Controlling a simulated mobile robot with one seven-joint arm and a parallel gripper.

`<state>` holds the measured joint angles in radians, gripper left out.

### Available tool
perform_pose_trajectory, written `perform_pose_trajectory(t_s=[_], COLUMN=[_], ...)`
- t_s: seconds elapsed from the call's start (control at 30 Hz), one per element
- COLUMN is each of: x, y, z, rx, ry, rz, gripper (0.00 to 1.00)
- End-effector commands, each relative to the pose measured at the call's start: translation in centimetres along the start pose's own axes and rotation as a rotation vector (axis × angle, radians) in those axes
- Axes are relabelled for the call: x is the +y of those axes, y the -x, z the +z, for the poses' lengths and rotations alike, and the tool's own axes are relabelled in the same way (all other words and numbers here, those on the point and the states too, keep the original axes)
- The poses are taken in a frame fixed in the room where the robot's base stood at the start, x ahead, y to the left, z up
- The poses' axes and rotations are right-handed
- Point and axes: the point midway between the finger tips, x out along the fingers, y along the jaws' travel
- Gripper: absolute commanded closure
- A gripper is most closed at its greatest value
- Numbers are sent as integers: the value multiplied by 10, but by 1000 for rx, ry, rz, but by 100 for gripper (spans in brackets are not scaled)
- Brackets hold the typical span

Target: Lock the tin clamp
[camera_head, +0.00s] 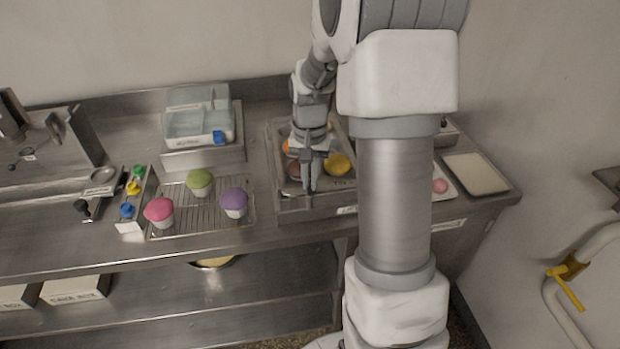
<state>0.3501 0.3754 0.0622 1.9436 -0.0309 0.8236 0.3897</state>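My gripper (312,184) points down over a metal tin tray (285,190) in the middle of the counter. Its fingers are small in the picture, and I cannot tell whether they are open or shut, or whether they touch anything. Round orange and yellow items sit in the tin; a yellow one (338,164) is just right of my gripper. I cannot make out the tin clamp for certain; my gripper and arm cover part of the tin and its right side.
Left of the tin, a wire rack (190,220) holds pink, green and purple cupcakes. A clear-lidded box (198,130) stands behind it. A pale flat tray (475,173) lies at the right end. A yellow handle (570,290) is at the far right.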

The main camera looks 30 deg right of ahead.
Motion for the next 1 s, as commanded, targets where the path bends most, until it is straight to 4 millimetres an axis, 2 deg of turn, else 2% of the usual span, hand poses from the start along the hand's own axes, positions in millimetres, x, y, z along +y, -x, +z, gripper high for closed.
perform_pose_trajectory(t_s=[0.37,0.8,1.0], x=[0,-5,-6], y=[0,1,1], z=[0,1,1], rx=[0,1,1], ry=[15,357,400], rz=[0,0,0], gripper=[100,100,100])
